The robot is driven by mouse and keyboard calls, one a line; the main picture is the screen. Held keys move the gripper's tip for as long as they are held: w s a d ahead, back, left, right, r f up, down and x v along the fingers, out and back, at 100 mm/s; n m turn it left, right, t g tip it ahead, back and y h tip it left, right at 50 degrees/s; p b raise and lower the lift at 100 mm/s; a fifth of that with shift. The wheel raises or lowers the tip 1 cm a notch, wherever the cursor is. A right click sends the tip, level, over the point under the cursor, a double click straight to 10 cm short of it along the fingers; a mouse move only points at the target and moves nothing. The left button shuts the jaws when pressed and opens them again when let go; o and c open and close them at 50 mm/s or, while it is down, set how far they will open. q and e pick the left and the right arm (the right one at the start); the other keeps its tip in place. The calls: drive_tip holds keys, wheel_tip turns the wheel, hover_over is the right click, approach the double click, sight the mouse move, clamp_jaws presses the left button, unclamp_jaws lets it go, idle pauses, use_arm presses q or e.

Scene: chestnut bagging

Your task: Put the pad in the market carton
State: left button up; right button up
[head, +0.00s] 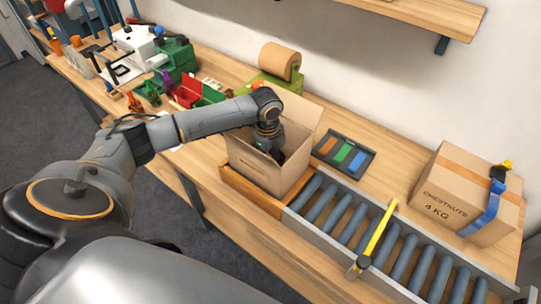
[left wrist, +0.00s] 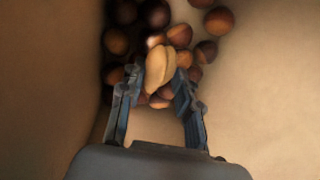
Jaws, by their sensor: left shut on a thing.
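The open market carton (head: 262,172) stands at the left end of the roller conveyor, flaps up. My left gripper (left wrist: 158,88) reaches down inside it. In the left wrist view its fingers are closed around a pale tan, lobed piece, which I take for the pad (left wrist: 158,68). The pad is just above or against several brown chestnuts (left wrist: 195,72) at the bottom of the carton (left wrist: 262,100); I cannot tell if it touches them. In the head view the carton walls hide the fingertips and the pad. My right gripper is not in view.
A closed carton (head: 450,200) marked CHESTNUTS 4 KG, with a blue and yellow tape dispenser (head: 490,200), stands at the right. A tray of coloured pieces (head: 345,158) lies behind the conveyor (head: 340,215), which a yellow bar (head: 376,232) crosses. A paper roll (head: 280,60) stands behind.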

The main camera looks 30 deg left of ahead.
use_arm(q)
drive_tip(key=o, duration=0.8)
drive_tip(key=shift+f, duration=0.1)
drive_tip(key=shift+r, duration=0.35)
drive_tip(key=r, duration=0.4)
drive_tip(key=r+b, duration=0.1)
drive_tip(key=r, duration=0.2)
drive_tip(key=s+r+b, duration=0.1)
drive_tip(key=r, duration=0.3)
drive_tip(key=shift+r, duration=0.3)
